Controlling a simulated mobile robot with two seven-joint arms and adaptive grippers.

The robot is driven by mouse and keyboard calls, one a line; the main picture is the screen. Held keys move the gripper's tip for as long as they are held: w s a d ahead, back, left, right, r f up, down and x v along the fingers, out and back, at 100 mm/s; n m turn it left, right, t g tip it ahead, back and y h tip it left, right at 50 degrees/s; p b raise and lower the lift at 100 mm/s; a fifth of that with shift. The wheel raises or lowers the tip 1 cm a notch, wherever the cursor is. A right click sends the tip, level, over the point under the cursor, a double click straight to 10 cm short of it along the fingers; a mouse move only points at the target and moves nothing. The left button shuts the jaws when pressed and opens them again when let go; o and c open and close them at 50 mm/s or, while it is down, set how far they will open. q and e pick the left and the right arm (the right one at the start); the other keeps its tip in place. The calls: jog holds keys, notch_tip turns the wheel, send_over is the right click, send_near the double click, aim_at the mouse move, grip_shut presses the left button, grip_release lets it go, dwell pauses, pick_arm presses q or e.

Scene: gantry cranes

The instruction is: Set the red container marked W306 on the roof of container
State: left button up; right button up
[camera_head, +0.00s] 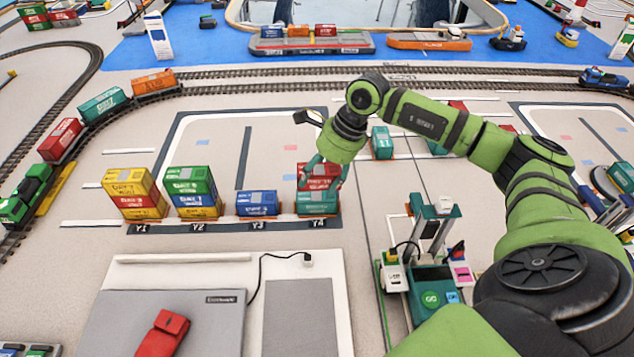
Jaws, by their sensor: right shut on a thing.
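A red container (319,184) is at slot Y4, directly above a teal container (317,204). It looks level and lined up with the teal one. I cannot tell for sure whether it rests fully on that roof. Its small lettering is too blurred for me to read W306. My right gripper (324,170) is above the red container, shut on it, with its teal fingers at the container's upper part. The fingers and wrist hide some of its top. My left gripper is not in view.
Left of Y4 stand a single blue container (257,204) at Y3, a green-topped stack (190,182) at Y2 and a yellow-topped stack (130,184) at Y1. A small crane station (432,275) stands right of the yard. A laptop (190,310) lies in front.

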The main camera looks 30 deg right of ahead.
aim_at(317, 188)
jog(key=shift+w+a+f, duration=0.15)
jog(key=shift+w, duration=0.15)
notch_tip(317, 188, down, 3)
jog(key=shift+s+f+p, duration=0.1)
jog(key=shift+f+p, duration=0.05)
jog(key=shift+p, duration=0.35)
jog(key=shift+f, duration=0.55)
jog(key=o, duration=1.2)
